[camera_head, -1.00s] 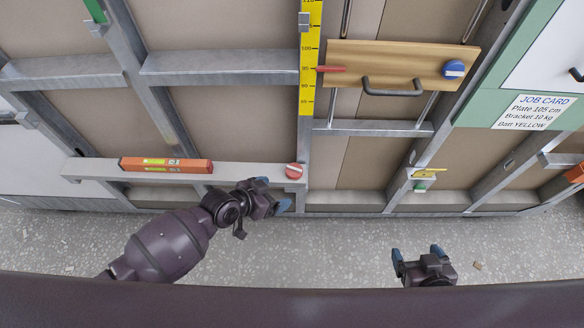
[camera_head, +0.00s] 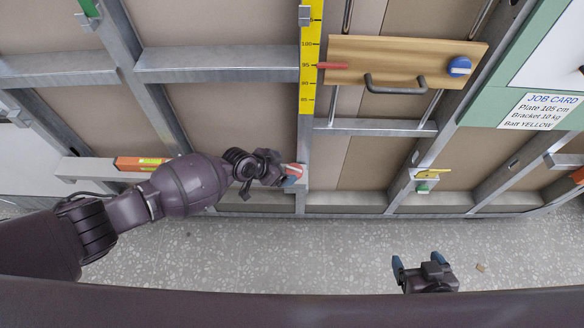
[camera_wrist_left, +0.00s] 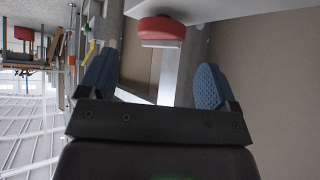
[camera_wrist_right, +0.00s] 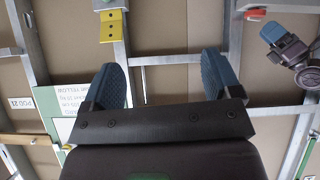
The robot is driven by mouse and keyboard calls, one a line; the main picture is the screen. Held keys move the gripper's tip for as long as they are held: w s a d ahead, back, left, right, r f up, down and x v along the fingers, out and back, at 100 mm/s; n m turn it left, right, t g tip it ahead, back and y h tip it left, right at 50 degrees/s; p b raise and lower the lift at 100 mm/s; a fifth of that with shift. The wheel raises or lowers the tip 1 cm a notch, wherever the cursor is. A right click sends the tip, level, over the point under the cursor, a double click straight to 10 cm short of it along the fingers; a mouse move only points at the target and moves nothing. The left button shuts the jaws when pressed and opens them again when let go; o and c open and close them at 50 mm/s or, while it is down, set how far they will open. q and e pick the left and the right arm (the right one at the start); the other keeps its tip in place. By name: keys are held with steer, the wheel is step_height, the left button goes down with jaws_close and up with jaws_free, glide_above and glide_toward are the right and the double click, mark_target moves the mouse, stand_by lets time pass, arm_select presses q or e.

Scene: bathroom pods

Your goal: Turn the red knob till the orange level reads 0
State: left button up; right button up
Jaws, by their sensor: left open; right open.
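The red knob (camera_head: 294,168) sits at the right end of a grey rail; a white bar shows on its face. My left gripper (camera_head: 282,174) is open at the knob, partly covering it. In the left wrist view the knob (camera_wrist_left: 158,27) lies ahead, in the gap between the two blue fingers, and contact cannot be told. The orange level (camera_head: 135,164) rests on the same rail, its right part hidden behind my left arm; its reading is too small to tell. My right gripper (camera_head: 422,262) is open and empty, low over the floor at right.
A wooden plate (camera_head: 345,75) with a dark handle, red pointer and blue knob (camera_head: 458,66) is above right, beside a yellow scale (camera_head: 310,75). A job card (camera_head: 540,110) hangs at right. A yellow bracket (camera_head: 433,173) and green piece are on a stud. The floor is mostly clear.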

mark_target(293, 169)
arm_select(q)
steer(key=b+x, duration=0.1)
steer(key=x, duration=0.3)
steer(key=shift+s+a+f, duration=0.1)
steer(key=shift+w+d+f, duration=0.2)
steer(key=shift+w+d, duration=0.1)
steer(key=shift+d, duration=0.05)
steer(key=shift+c, duration=0.3)
